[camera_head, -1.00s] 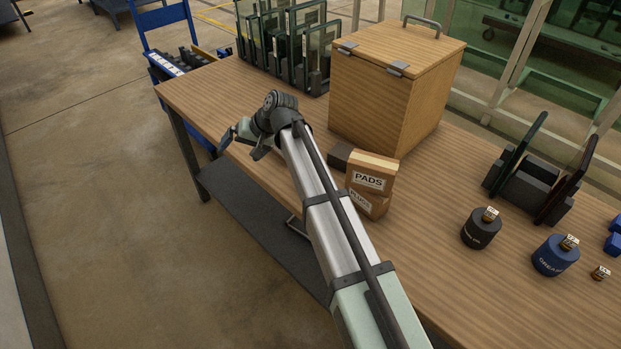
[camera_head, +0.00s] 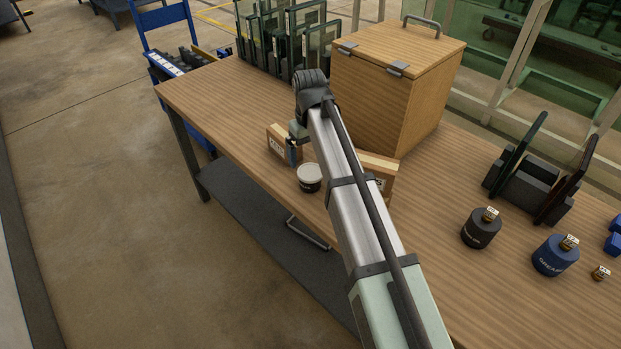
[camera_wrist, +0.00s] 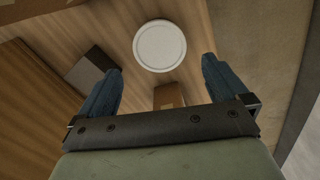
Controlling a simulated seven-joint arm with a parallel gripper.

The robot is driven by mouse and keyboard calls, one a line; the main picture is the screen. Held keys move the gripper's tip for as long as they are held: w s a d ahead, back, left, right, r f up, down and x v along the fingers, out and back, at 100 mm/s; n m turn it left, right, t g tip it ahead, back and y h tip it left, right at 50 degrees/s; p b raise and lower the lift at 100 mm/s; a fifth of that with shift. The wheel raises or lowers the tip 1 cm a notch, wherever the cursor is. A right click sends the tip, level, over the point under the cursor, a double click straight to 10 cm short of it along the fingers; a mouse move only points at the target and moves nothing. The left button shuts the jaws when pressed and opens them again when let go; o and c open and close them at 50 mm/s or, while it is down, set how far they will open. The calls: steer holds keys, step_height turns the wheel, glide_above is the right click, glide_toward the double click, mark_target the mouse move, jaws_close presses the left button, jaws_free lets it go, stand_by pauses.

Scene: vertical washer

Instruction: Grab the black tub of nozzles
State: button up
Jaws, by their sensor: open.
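A small dark tub with a white lid (camera_head: 309,178) stands near the front edge of the wooden table, just left of my arm. In the wrist view its round white lid (camera_wrist: 160,45) shows just beyond my fingertips, between their lines. My gripper (camera_wrist: 162,72) is open and empty above the table, apart from the tub. In the head view my arm hides most of the gripper. Another tub, black with a small tag on top (camera_head: 481,228), stands at the right; its lettering is too small to read.
The table (camera_head: 215,95) also bears a cardboard box (camera_head: 276,143) beside my gripper and another box (camera_head: 382,172) partly behind my arm. A large wooden chest (camera_head: 395,90) stands behind. A blue grease tub (camera_head: 555,256) and a black rack (camera_head: 530,185) are at the right.

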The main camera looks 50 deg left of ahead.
mark_target(309, 170)
steer(key=shift+f, duration=3.7)
steer(key=c, duration=0.9)
steer(key=shift+r, duration=0.15)
